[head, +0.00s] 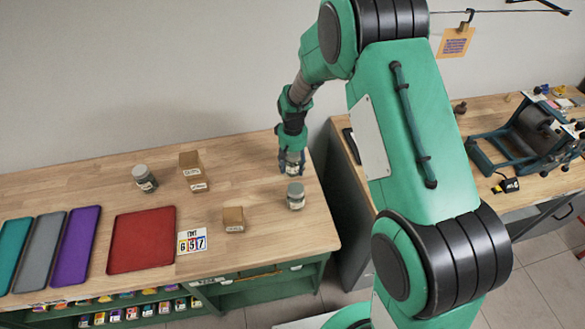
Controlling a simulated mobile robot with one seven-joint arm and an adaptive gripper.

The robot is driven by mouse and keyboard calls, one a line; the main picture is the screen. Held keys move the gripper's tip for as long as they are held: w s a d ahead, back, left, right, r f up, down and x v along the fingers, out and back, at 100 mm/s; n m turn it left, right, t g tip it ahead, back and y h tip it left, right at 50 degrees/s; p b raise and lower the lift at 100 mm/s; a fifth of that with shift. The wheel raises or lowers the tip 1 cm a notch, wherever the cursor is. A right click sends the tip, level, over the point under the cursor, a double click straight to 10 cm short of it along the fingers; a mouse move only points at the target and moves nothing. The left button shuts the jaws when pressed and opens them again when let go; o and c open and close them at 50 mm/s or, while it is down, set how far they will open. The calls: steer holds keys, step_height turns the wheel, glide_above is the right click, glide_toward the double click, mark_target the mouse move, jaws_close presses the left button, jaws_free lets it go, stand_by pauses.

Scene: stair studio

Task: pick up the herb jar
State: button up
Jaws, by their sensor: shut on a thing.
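My gripper (291,166) points down at the right part of the wooden table and is shut on a small jar (292,169). The jar is upright between the fingers, with much of it hidden by them. I cannot tell whether it is clear of the tabletop. A second jar with a grey lid (296,196) stands just in front of it. The labels are too small to read, so I cannot tell by label which one is the herb jar.
Cardboard boxes stand at the table's middle (191,165) and front (233,219). A red tray (141,241), a purple tray (75,246) and other trays lie at left, beside a number card (192,242). A second bench with a roller press (532,128) is at right.

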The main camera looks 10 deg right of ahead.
step_height(320, 180, up, 8)
steer(key=shift+f+p, duration=0.2)
steer(key=shift+p, duration=0.3)
stand_by(0.6)
steer(key=shift+w+a+r, duration=0.15)
steer(key=shift+w+a, duration=0.25)
steer(key=shift+w, duration=0.05)
steer(key=w+a+p, duration=0.2)
steer(key=w+a, duration=0.3)
steer(key=a, duration=0.5)
steer(key=w+a+r+p, duration=0.15)
steer(key=w+a, duration=0.35)
steer(key=a, duration=0.6)
steer(key=w+a+p, duration=0.2)
steer(key=w+a, duration=0.3)
steer(key=a, duration=0.5)
steer(key=a+f+n+p, duration=0.1)
steer(key=a+p, duration=0.1)
steer(key=a, duration=1.2)
steer(key=shift+w+a+f, duration=0.15)
steer(key=shift+f, duration=0.1)
